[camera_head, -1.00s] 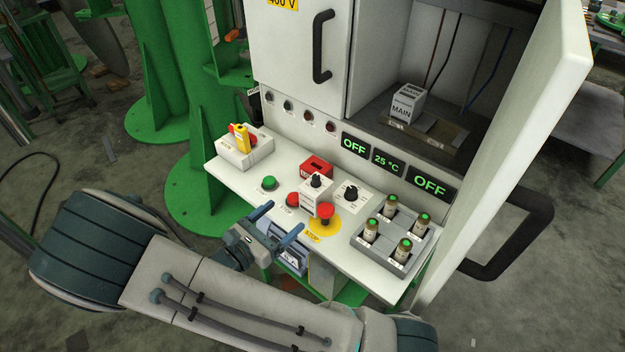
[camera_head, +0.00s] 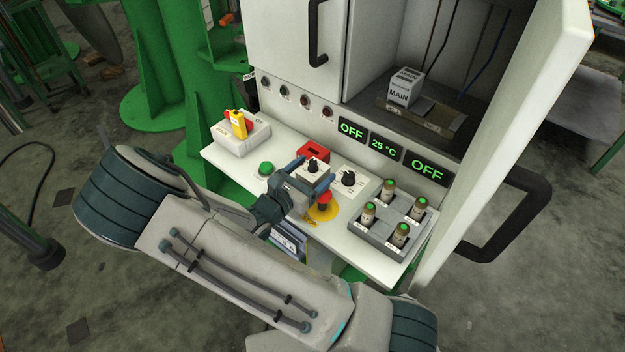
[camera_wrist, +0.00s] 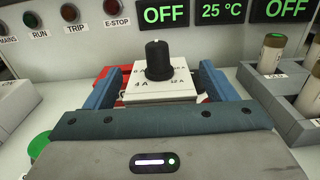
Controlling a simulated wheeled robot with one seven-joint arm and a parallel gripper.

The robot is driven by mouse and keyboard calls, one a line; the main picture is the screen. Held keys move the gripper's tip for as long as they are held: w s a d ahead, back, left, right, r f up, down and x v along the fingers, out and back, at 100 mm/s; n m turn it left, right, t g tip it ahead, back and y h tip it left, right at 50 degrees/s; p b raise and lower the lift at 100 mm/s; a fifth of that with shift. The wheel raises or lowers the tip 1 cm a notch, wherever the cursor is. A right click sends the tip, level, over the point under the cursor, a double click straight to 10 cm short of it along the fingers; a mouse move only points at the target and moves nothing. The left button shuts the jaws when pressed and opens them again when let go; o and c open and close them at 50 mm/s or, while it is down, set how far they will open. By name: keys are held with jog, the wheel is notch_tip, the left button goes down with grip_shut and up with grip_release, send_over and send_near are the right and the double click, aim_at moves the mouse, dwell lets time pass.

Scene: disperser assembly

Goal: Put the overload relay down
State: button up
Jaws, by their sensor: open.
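The overload relay, a white block with a black knob and ampere marks, stands upright on the white console, in front of a red block. In the head view the relay (camera_head: 313,168) is partly hidden by my gripper. The wrist view shows the relay (camera_wrist: 160,85) between my fingers, its knob up. My gripper (camera_head: 310,183) is open, with one blue finger on each side of the relay. In the wrist view a gap seems to show between the relay and my gripper (camera_wrist: 160,95). The relay's lower front is hidden by the gripper body.
A red stop button (camera_head: 324,200) on a yellow disc is close in front. A green button (camera_head: 265,167) is to the left. The open cabinet holds a MAIN block (camera_head: 404,86).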

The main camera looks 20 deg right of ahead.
jog(key=shift+w+d, duration=0.15)
jog(key=shift+d, duration=0.05)
jog(key=c, duration=1.3)
jog(key=shift+c, duration=0.6)
jog(key=shift+r, duration=0.15)
